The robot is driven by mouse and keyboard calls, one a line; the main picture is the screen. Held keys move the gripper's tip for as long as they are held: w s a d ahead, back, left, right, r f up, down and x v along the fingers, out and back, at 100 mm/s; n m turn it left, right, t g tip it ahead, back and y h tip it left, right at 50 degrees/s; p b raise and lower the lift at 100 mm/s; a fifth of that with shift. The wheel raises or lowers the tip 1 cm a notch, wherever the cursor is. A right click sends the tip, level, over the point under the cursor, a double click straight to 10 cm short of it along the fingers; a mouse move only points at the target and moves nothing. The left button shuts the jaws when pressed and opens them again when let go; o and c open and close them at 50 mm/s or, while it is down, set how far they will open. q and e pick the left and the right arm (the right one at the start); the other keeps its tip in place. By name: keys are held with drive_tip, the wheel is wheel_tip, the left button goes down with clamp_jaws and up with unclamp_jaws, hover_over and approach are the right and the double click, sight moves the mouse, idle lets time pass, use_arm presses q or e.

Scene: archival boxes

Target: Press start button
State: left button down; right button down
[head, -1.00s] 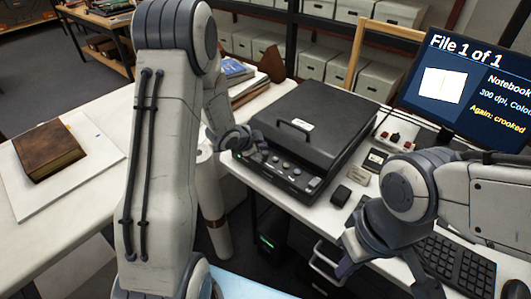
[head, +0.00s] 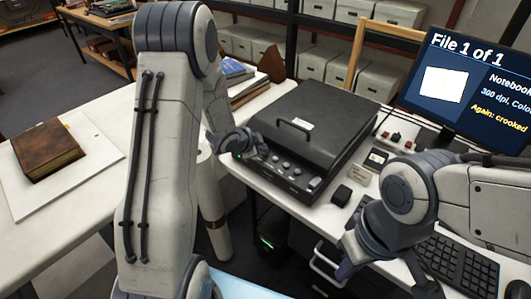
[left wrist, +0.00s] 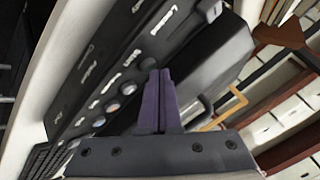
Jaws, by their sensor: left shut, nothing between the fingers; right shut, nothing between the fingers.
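The black flatbed scanner (head: 310,125) stands on the white desk with its lid down. Its front panel carries a row of round buttons (head: 285,167), which also show in the left wrist view (left wrist: 112,107). The labels beside them are small and blurred. My left gripper (head: 260,150) is shut and empty at the left part of this panel. In the left wrist view its purple fingertips (left wrist: 160,72) overlap the panel next to a round button (left wrist: 148,63), partly hidden; I cannot tell whether they touch it. My right gripper (head: 345,268) is shut and empty near the desk's front edge.
A monitor (head: 468,85) reads "File 1 of 1" and "Again: crooked". A keyboard (head: 460,268) and a small black object (head: 341,195) lie on the desk. A brown book (head: 47,148) lies on a white board at the left. Boxes fill the shelves behind.

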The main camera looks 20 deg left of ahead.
sight(262, 156)
use_arm(q)
drive_tip(key=shift+f, duration=0.3)
idle(0.5)
drive_tip(key=shift+r+p, duration=0.6)
drive_tip(key=shift+r, duration=0.3)
wheel_tip(262, 156, up, 5)
drive_tip(key=p, duration=0.4)
drive_tip(key=shift+p, duration=0.3)
